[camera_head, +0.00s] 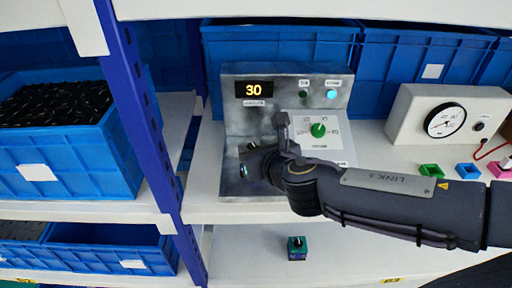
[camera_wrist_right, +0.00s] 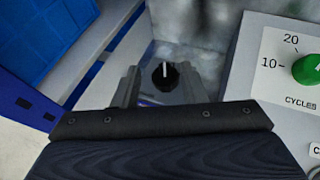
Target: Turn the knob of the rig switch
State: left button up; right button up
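The rig switch (camera_head: 235,110) is a grey metal panel on the shelf, with a lit display (camera_head: 254,90) reading 30. A black rotary knob (camera_wrist_right: 165,76) with a white pointer line pointing up shows in the right wrist view, on the grey metal. A green knob (camera_head: 318,130) sits on a white plate on the right side of the rig; its edge also shows in the right wrist view (camera_wrist_right: 308,68). My right gripper (camera_head: 254,158) is at the rig's lower left. Its fingers are apart, with the black knob seen between them; contact cannot be told. My left gripper is out of view.
A white box with a dial (camera_head: 410,118) and small coloured blocks (camera_head: 430,170) are at the right. A small green-black block (camera_head: 297,248) sits on the lower shelf.

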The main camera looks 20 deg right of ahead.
jog(key=shift+s+r, duration=0.25)
jog(key=shift+s, duration=0.1)
jog(key=p+v, duration=0.3)
jog(key=v, duration=0.4)
jog(key=shift+f, duration=0.15)
